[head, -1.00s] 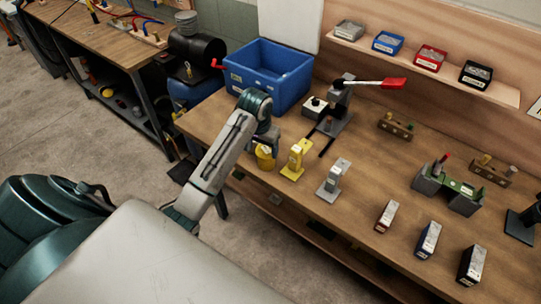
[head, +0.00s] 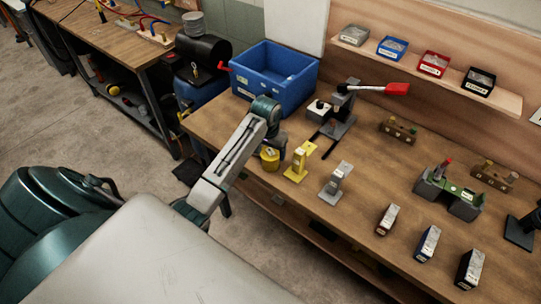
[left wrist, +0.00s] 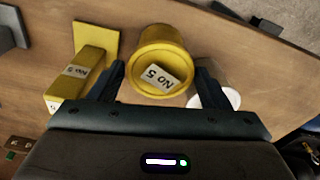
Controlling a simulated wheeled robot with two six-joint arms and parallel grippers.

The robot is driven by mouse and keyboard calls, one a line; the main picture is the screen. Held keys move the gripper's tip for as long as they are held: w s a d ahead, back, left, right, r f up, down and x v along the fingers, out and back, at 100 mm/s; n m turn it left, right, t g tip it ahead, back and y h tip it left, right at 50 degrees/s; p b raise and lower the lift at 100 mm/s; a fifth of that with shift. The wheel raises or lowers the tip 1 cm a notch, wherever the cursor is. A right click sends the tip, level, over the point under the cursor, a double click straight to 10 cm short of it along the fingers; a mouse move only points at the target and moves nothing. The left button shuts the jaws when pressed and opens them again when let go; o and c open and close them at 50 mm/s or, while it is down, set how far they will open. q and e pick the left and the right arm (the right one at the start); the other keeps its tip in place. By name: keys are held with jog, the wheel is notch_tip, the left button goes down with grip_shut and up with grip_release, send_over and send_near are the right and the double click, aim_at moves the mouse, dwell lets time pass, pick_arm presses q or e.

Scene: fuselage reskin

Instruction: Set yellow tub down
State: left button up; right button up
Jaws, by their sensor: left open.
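The yellow tub (head: 270,160) stands upright near the front left edge of the wooden workbench. In the left wrist view the tub (left wrist: 160,50) shows its round lid with a "NO 5" label. My left gripper (left wrist: 158,72) is open, with one dark finger on each side of the tub's near part. I cannot tell whether either finger touches it. In the head view the arm and wrist partly hide the fingers. My right gripper is in neither view.
A yellow stand (head: 298,165) is close beside the tub, with a grey stand (head: 336,184) further right. A blue bin (head: 275,78) stands behind my left wrist. A white round object (left wrist: 224,99) lies beside the right finger. Small labelled boxes occupy the bench's right front.

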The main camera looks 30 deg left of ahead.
pick_arm(q)
jog(key=shift+w+f, duration=0.2)
jog(key=shift+f, duration=0.85)
jog(key=c, duration=0.7)
jog(key=shift+r, duration=0.1)
jog(key=shift+c, duration=0.7)
jog(key=shift+r, duration=0.1)
